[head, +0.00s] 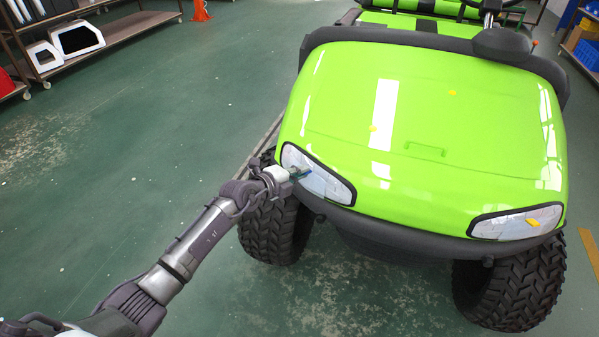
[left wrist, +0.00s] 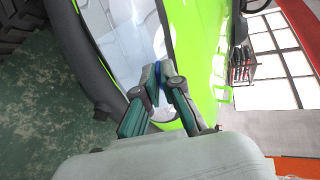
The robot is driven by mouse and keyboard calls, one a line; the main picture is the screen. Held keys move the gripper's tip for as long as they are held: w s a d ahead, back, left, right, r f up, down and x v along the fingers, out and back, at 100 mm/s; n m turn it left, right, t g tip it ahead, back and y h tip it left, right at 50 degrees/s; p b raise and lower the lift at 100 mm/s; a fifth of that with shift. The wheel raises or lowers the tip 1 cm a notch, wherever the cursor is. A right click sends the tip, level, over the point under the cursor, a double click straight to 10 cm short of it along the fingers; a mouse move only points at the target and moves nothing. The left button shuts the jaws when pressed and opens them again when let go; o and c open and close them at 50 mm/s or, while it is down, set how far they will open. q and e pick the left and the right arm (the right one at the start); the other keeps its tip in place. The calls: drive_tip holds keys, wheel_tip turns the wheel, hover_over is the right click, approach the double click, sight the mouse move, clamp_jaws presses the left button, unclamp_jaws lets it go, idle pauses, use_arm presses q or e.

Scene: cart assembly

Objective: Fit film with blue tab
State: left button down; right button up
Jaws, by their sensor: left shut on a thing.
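My left gripper (head: 300,173) is at the cart's left-hand headlight (head: 328,185), at its outer side. In the left wrist view, my left gripper (left wrist: 160,78) is shut on a small blue tab (left wrist: 158,68) in front of the headlight's clear face (left wrist: 128,40). The film that belongs to the tab is see-through and I cannot tell its edges from the lamp. Whether it lies flat on the lamp is not clear. My right gripper is in neither view.
The green cart hood (head: 435,110) carries small yellow marks. The other headlight (head: 518,223) has a yellow-orange tab (head: 533,223). A black bumper (head: 400,234) and a tire (head: 275,228) lie close below my gripper.

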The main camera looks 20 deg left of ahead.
use_arm(q)
drive_tip(key=shift+w, duration=0.2)
drive_tip(key=shift+w+d+f, duration=0.15)
drive_tip(key=shift+w+d, duration=0.05)
drive_tip(key=shift+w, duration=0.1)
drive_tip(key=c, duration=1.2)
unclamp_jaws()
drive_tip(key=shift+c, duration=0.2)
drive_tip(key=shift+s, duration=0.1)
drive_tip(key=v, duration=1.1)
drive_tip(key=shift+s+a, duration=0.15)
drive_tip(key=shift+s, duration=0.2)
